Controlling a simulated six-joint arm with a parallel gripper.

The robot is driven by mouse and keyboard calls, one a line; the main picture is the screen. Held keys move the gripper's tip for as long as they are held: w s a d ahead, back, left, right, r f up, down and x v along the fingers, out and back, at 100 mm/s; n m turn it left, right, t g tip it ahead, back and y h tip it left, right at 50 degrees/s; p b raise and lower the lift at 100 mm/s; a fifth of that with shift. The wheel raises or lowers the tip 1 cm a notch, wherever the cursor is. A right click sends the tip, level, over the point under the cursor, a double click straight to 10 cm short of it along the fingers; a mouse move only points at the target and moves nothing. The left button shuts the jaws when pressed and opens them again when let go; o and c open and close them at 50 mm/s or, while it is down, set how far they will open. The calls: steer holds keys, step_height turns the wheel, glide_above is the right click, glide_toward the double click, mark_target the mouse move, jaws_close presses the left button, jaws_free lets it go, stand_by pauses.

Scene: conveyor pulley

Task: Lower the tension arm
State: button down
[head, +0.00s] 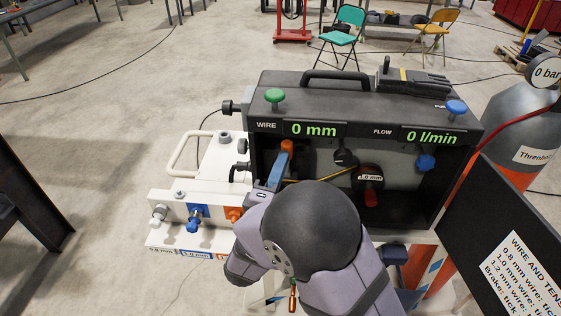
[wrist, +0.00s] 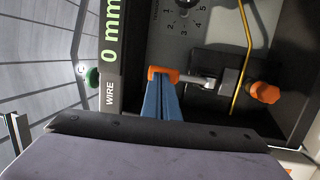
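The tension arm shows an orange grip (wrist: 162,74) on a grey metal rod (wrist: 200,82) in the wrist view. In the head view the orange grip (head: 286,147) stands at the left inside the dark wire-feeder case. My gripper's blue fingers (wrist: 162,98) reach up to the orange grip, with their tips against or just in front of it. In the head view a blue finger of my gripper (head: 276,172) lies just below the grip. The fingers look close together, but whether they are clamped on the grip is unclear. My wrist hides the lower part of the case in the head view.
The dark feeder case (head: 370,85) has a spool with a red knob (head: 371,198) and a blue knob (head: 425,162) inside. A yellow wire (wrist: 241,70) runs past an orange knob (wrist: 265,92). A white holder (head: 190,215) stands left; a black sign (head: 500,235) and gas cylinder (head: 525,120) stand right.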

steer(key=shift+w+r, duration=0.3)
steer(key=r+b+v, duration=0.2)
steer(key=v, duration=1.2)
steer(key=shift+s, duration=0.1)
